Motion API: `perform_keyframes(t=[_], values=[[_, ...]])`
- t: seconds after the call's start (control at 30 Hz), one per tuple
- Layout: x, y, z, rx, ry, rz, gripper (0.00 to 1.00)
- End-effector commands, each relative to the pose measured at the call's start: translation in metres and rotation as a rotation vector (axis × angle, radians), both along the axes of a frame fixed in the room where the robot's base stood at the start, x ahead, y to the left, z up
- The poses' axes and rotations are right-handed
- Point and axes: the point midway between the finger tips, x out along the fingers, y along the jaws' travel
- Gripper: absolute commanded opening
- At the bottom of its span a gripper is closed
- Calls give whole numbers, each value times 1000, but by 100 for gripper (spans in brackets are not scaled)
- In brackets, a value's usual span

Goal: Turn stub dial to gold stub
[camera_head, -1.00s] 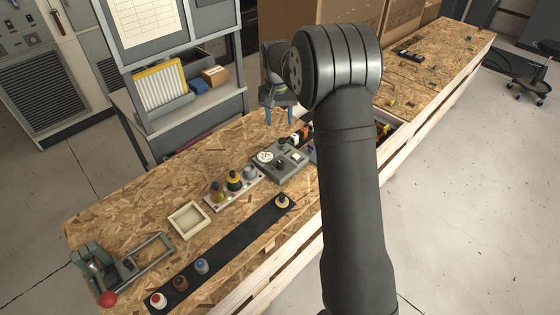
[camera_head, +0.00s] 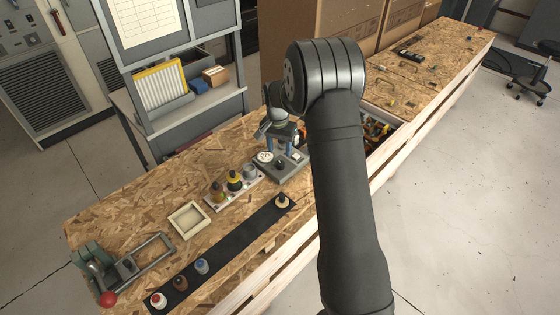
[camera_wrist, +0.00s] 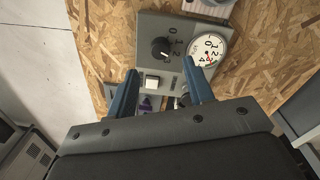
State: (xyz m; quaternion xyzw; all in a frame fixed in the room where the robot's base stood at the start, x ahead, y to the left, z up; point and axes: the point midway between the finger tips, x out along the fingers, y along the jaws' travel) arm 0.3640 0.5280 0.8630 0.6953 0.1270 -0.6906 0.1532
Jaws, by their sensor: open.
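The grey control panel (camera_head: 272,174) stands on the bench and carries a black dial (camera_wrist: 160,49) with numbers around it, a white round gauge (camera_wrist: 209,50) and a white square button (camera_wrist: 151,81). The dial pointer's exact setting is too small to read. My gripper (camera_wrist: 160,72) is open and empty, its blue fingers above the panel on either side of the button, with the dial just beyond the fingertips in the wrist view. I cannot tell contact.
An empty cream tray (camera_head: 189,220) and a red-knobbed clamp (camera_head: 107,298) lie farther left. Shelving stands behind the bench.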

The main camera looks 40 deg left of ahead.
Motion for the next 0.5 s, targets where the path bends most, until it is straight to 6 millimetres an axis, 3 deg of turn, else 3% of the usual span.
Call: perform_keyframes(t=[0.2,0.5], values=[[0,-2,-42,-1,1,0,48],[1,-2,-65,1,0,1,48]])
